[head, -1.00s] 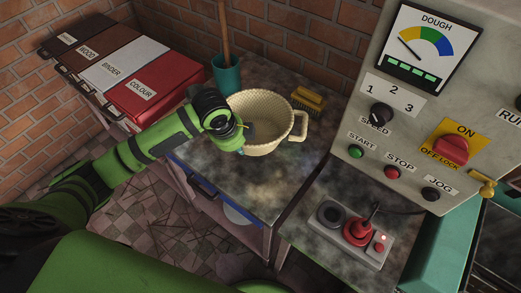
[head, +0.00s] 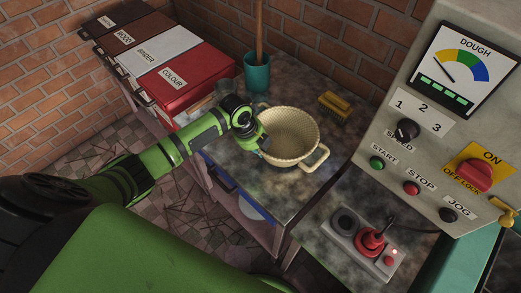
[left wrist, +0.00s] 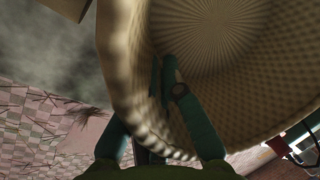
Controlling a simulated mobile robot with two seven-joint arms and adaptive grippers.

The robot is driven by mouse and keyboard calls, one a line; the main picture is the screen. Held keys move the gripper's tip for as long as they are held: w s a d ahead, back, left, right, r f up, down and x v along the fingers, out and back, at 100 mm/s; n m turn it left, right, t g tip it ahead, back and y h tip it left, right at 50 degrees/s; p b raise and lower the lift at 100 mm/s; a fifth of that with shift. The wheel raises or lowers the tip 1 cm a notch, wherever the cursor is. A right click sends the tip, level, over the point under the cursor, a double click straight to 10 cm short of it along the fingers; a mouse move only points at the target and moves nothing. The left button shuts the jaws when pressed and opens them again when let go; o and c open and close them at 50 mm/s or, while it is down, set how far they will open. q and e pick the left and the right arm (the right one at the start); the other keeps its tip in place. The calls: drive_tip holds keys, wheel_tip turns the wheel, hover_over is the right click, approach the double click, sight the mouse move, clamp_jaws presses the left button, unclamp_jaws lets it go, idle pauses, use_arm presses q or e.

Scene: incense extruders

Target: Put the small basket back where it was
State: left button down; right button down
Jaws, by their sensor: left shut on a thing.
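The small basket (head: 290,128) is cream, woven and round, with a loop handle on its near right side. It is over the dark stone worktop (head: 240,178), left of the control panel; I cannot tell whether its base touches the top. My left gripper (head: 262,146) is shut on the basket's near left rim. In the left wrist view the basket (left wrist: 235,35) fills the upper right, and the fingers of my left gripper (left wrist: 166,85) straddle its wall, one finger inside. My right gripper is not in view.
A teal pot (head: 257,76) with a wooden handle stands behind the basket, and a yellow brush (head: 336,106) lies behind right. A red COLOUR bin (head: 182,78) and other labelled bins stand left.

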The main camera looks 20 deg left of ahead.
use_arm(q)
drive_tip(key=shift+x, duration=0.85)
drive_tip(key=shift+s+a, duration=0.15)
drive_tip(key=shift+f, duration=0.2)
drive_tip(key=c, duration=1.4)
unclamp_jaws()
drive_tip(key=shift+r, duration=0.1)
drive_tip(key=b+v, duration=0.1)
drive_tip(key=v, duration=1.1)
drive_tip(key=shift+r, duration=0.1)
